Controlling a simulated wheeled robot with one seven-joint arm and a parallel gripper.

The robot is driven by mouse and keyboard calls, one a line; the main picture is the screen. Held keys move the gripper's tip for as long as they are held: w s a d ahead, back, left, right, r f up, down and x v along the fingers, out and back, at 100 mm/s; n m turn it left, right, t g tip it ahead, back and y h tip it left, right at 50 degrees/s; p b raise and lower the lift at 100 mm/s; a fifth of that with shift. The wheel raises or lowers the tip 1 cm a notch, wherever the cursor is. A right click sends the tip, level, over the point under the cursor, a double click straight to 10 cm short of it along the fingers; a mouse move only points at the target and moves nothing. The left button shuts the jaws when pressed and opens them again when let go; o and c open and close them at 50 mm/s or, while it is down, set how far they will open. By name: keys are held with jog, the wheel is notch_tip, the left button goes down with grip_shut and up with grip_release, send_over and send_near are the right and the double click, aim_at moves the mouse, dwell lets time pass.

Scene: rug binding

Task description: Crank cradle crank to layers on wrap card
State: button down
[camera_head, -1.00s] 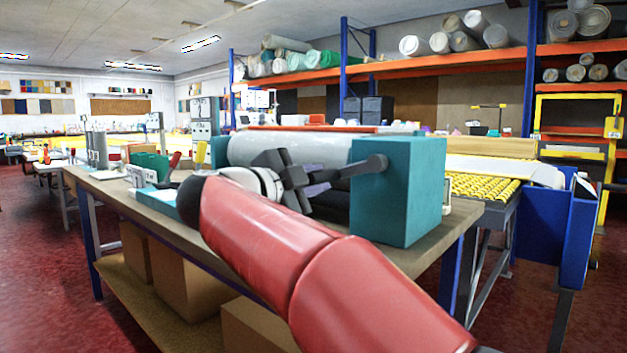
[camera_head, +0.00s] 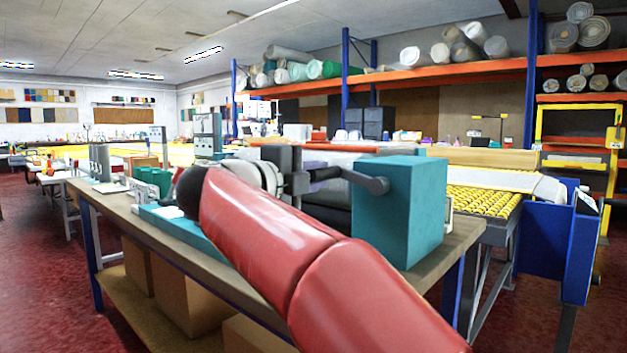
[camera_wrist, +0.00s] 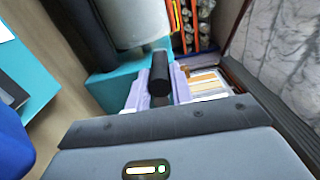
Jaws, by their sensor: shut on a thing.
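The cradle has a teal end block (camera_head: 405,215) at the front right corner of the bench. A grey crank (camera_head: 370,182) reaches left from the block. My gripper (camera_head: 308,178) is shut on the crank's handle, left of the block. In the wrist view the dark handle (camera_wrist: 160,72) stands between the lilac finger pads of my gripper (camera_wrist: 158,92). A pale roll (camera_wrist: 132,22) and part of the teal cradle (camera_wrist: 105,88) show beyond it. In the head view my arm hides much of the cradle. I cannot make out the wrap card or its layers.
The wooden bench top (camera_head: 440,250) carries the cradle, with green holders (camera_head: 152,180) at its left. A blue bin (camera_head: 565,245) and a yellow roller table (camera_head: 480,203) stand to the right. Cardboard boxes (camera_head: 185,295) sit below. Red floor is free at left.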

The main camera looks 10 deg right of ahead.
jog(key=shift+r, duration=0.25)
jog(key=c, duration=1.2)
grip_release()
jog(key=shift+c, duration=0.2)
jog(key=shift+f, duration=0.1)
jog(key=v, duration=0.7)
jog(key=shift+s+a, duration=0.25)
jog(key=shift+s, duration=0.05)
